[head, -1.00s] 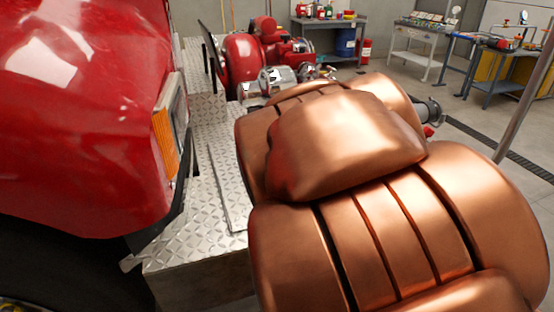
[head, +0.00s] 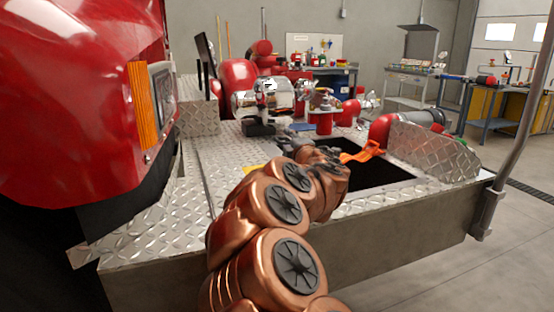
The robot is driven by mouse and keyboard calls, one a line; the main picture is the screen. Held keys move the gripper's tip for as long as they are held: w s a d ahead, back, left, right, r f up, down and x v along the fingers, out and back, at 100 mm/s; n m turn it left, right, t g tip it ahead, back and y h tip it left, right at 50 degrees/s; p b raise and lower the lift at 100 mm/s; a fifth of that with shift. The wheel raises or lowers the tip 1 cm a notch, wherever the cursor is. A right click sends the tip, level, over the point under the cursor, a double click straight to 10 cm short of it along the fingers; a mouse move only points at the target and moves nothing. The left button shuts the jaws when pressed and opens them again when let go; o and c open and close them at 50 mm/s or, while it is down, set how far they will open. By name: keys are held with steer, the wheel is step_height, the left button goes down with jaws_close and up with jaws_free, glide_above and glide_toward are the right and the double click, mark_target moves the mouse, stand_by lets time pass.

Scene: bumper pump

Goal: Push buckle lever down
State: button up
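A bright orange piece (head: 362,152) shows at the far left edge of a dark rectangular opening (head: 385,172) in the bumper deck. It may be the buckle lever, but it is too small to be sure. My copper arm reaches over the deck's front edge towards the opening, and its far end is just left of the orange piece. My gripper's fingers cannot be made out there, so I cannot tell whether they are open or touch anything.
The diamond-plate deck (head: 222,170) carries a chrome and red pump (head: 268,97) at the back. A diamond-plate panel (head: 432,148) stands tilted right of the opening. The red truck body (head: 75,110) fills the left.

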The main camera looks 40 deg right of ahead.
mark_target(280, 142)
steer(key=shift+w+a+f+n+y+b, duration=0.1)
steer(key=shift+w+f+n+y+b, duration=0.15)
steer(key=shift+f, duration=0.4)
steer(key=shift+w+a+f+n+y+b, duration=0.15)
steer(key=shift+f+n+y, duration=0.15)
steer(key=shift+f, duration=0.3)
steer(key=shift+w, duration=0.15)
steer(key=shift+b+x, duration=0.7)
steer(key=shift+x, duration=3.05)
steer(key=shift+r, duration=0.1)
jaws_close()
